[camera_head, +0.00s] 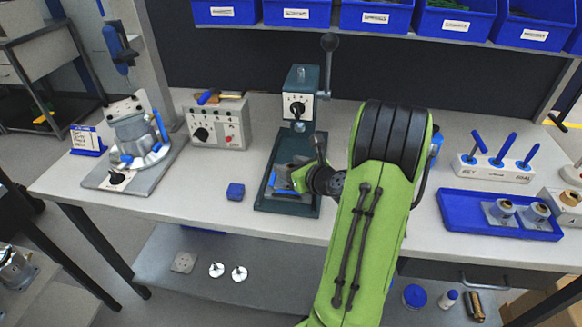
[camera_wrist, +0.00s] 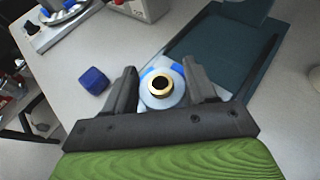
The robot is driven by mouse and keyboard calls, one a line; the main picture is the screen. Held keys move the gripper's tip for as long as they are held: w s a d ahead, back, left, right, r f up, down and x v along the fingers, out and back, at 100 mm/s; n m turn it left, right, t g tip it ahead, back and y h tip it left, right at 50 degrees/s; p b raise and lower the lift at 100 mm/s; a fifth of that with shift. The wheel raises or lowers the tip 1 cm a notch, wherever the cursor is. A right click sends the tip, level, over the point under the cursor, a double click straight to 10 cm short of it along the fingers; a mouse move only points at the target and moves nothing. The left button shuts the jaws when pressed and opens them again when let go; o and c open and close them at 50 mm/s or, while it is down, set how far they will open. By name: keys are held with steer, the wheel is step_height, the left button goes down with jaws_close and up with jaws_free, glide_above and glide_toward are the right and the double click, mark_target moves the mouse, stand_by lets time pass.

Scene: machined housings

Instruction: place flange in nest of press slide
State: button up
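The flange (camera_wrist: 162,101), a pale round disc with a brass ring at its centre, lies between the two fingers of my gripper (camera_wrist: 161,72) in the wrist view. The fingers stand apart on either side of its rim; whether they touch it is unclear. Pale and blue parts of the press slide show just beyond the flange. In the head view the press (camera_head: 301,95) stands mid-table on a dark green base (camera_head: 266,190), with the grey and blue slide (camera_head: 284,178) at its front. My arm comes in from the right there and hides the flange.
A blue cube (camera_head: 235,191) lies left of the press base, also in the wrist view (camera_wrist: 94,80). A control box (camera_head: 217,124) and a clamped fixture (camera_head: 136,135) stand further left. A blue tray (camera_head: 470,219) with two ringed parts and a tool rack (camera_head: 494,169) are at right.

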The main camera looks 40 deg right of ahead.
steer(key=o, duration=0.4)
steer(key=shift+o, duration=0.2)
steer(key=shift+s+r, duration=0.2)
steer(key=shift+r, duration=0.05)
steer(key=v, duration=1.1)
steer(key=a+n+g+y, duration=0.4)
steer(key=a+n+g, duration=0.2)
steer(key=a+n, duration=1.35)
steer(key=s+a+r+n+g+h, duration=0.1)
steer(key=s+a+r+n, duration=0.1)
steer(key=s+n, duration=0.3)
steer(key=s+a+r+n+h, duration=0.1)
steer(key=s+a+r+n, duration=0.1)
steer(key=n, duration=1.1)
steer(key=s+a, duration=0.1)
steer(key=s, duration=0.1)
steer(key=shift+s+a+g, duration=0.2)
steer(key=shift+s+g, duration=0.15)
steer(key=shift+g, duration=0.05)
